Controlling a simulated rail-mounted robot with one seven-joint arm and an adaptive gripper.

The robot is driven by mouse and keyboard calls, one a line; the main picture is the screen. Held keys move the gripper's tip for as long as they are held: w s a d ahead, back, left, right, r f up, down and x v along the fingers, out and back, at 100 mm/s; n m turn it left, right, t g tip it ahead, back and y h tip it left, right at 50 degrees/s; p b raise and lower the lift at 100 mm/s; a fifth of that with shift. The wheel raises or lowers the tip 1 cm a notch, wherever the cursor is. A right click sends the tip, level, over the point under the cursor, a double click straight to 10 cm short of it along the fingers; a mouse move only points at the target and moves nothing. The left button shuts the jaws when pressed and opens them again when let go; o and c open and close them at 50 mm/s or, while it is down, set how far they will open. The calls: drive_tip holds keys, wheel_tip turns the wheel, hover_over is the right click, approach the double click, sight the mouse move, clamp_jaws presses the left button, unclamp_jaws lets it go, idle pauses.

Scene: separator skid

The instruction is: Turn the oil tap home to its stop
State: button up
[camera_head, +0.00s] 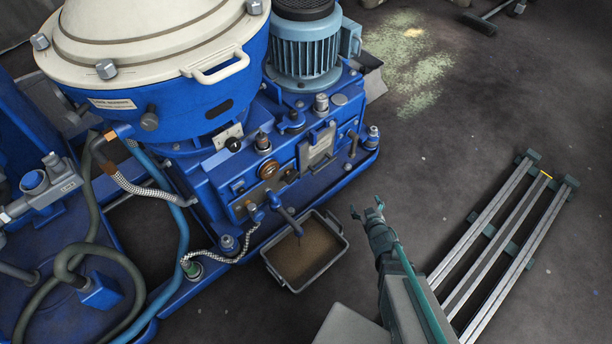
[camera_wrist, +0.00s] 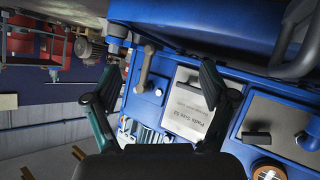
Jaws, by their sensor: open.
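A small grey lever (camera_head: 353,143), which looks like the oil tap, sits at the right end of the blue skid's front panel. In the wrist view the lever (camera_wrist: 147,68) runs nearly upright in the picture, between my fingers but beyond them. My gripper (camera_head: 367,207) is open and empty, over the floor in front of the panel and apart from the lever. In the wrist view its two dark fingers (camera_wrist: 158,88) stand wide apart. Whether the lever is at its stop cannot be told.
A grey cover plate (camera_head: 318,145) and a brass round fitting (camera_head: 268,170) are left of the lever. A tray of brown liquid (camera_head: 305,255) stands on the floor below a blue spout (camera_head: 289,222). Metal rails (camera_head: 510,235) lie at right. Floor between is clear.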

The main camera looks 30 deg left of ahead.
drive_tip(key=s+a+r+n+g+y, duration=0.1)
drive_tip(key=s+a+r+n+y, duration=0.35)
drive_tip(key=a, duration=0.45)
drive_tip(key=n+g+y, duration=0.4)
drive_tip(key=y, duration=0.1)
approach(294, 179)
drive_tip(key=b+x, duration=0.2)
drive_tip(key=x, duration=0.9)
drive_tip(key=shift+w+f, duration=0.1)
drive_tip(key=shift+f, duration=0.1)
drive_tip(key=c, duration=1.2)
drive_tip(key=shift+o, duration=0.2)
drive_tip(key=shift+r+m+p, duration=0.25)
drive_tip(key=shift+m+p, duration=0.5)
drive_tip(key=shift+p, duration=0.1)
drive_tip(key=m+p, duration=0.1)
drive_tip(key=p, duration=0.1)
drive_tip(key=shift+m+p, duration=0.3)
drive_tip(key=shift+m, duration=0.1)
drive_tip(key=shift+f+m+p, duration=0.25)
drive_tip(key=shift+m+p, duration=0.6)
drive_tip(key=shift+m, duration=0.15)
